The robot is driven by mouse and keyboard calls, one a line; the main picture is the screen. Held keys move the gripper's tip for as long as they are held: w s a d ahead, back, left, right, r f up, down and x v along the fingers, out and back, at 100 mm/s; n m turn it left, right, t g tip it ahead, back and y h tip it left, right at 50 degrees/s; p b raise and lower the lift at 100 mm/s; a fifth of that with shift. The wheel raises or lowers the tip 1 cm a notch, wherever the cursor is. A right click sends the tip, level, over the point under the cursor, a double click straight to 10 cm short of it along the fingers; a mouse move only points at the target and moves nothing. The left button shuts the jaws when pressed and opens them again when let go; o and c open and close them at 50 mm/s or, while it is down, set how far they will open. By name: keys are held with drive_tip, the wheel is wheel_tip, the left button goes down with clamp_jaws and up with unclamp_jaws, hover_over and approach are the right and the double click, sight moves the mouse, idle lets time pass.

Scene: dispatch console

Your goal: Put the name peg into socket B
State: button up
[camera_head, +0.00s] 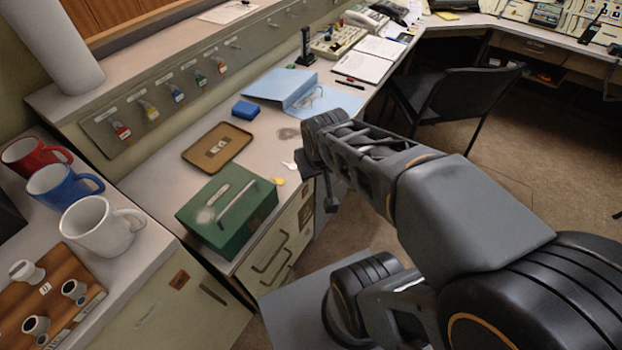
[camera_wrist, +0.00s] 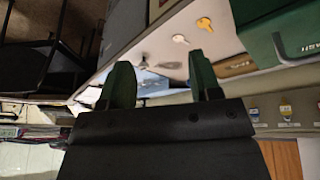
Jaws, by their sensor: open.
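A wooden board (camera_head: 92,293) lies at the lower left of the head view, partly cut off by the frame. A white peg-like piece (camera_head: 27,271) sits at its back left. Two white-rimmed pieces with dark openings, one at the right (camera_head: 74,288) and one at the front (camera_head: 36,325), look like sockets. Small labels are too small to read, so I cannot tell which is B. My gripper (camera_wrist: 162,82) is open and empty in the wrist view. It is by the counter edge, right of the green box and far from the board, which the wrist view does not show.
Red (camera_head: 28,156), blue (camera_head: 62,187) and white (camera_head: 98,228) mugs stand behind the board. A green box (camera_head: 232,214), brown tray (camera_head: 216,148), blue box (camera_head: 245,110) and two loose keys (camera_head: 283,173) are on the counter. A black chair (camera_head: 455,100) stands behind my arm.

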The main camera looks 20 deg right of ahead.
drive_tip(key=shift+g+y, duration=0.5)
drive_tip(key=s+a, duration=0.3)
drive_tip(key=shift+s+r, duration=0.1)
drive_tip(key=shift+r, duration=0.3)
